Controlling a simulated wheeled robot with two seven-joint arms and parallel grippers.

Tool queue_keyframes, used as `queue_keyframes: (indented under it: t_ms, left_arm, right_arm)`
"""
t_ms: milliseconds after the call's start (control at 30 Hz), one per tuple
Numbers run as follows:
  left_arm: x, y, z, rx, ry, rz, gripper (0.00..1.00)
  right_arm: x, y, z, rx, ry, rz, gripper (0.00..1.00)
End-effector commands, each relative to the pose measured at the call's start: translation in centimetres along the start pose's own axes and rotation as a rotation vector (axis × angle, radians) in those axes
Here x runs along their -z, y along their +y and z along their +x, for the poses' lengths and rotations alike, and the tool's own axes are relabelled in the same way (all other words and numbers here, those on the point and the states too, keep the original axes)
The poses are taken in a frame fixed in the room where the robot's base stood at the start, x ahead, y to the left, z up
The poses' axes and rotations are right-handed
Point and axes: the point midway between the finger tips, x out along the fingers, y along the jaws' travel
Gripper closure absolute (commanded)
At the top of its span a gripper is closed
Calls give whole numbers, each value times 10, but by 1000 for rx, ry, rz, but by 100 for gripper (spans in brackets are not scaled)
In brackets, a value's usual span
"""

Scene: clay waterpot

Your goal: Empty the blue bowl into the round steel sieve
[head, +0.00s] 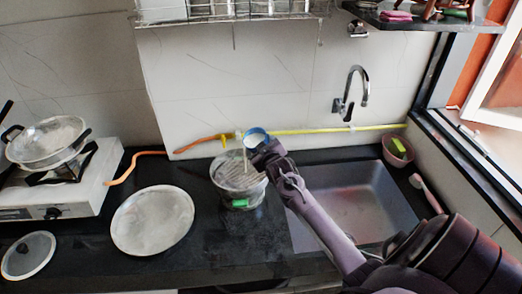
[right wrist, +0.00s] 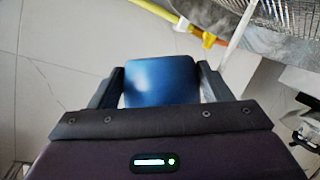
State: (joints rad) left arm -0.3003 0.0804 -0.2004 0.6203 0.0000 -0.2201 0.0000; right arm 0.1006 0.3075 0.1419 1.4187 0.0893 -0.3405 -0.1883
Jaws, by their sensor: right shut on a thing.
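The blue bowl (head: 256,133) is in my right gripper (head: 262,147), above the right back part of the round steel sieve (head: 233,183). The bowl looks tilted, with its pale opening partly in view. A thin pale streak (head: 245,160) runs from the bowl's left side down to the sieve; I cannot make out what it is. In the right wrist view the blue bowl (right wrist: 162,82) sits between both fingers, its inside hidden. The sieve's mesh (right wrist: 285,14) shows at the top right there. My left gripper is not in view.
A round pale lid or plate (head: 152,220) lies left of the sieve. A white stove (head: 85,187) with a pan (head: 47,140) is farther left. The sink (head: 355,200) and tap (head: 350,92) are to the right. A yellow-orange hose (head: 320,131) runs along the wall.

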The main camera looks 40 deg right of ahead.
Motion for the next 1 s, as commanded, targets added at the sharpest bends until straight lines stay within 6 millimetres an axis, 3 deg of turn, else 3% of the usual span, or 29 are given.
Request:
queue_keyframes:
  t_ms: [533, 1000]
  left_arm:
    - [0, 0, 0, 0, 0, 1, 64]
    - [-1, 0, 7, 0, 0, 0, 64]
  right_arm:
    - [1, 0, 0, -3, 2, -6, 54]
    - [2, 2, 0, -48, 18, -114, 54]
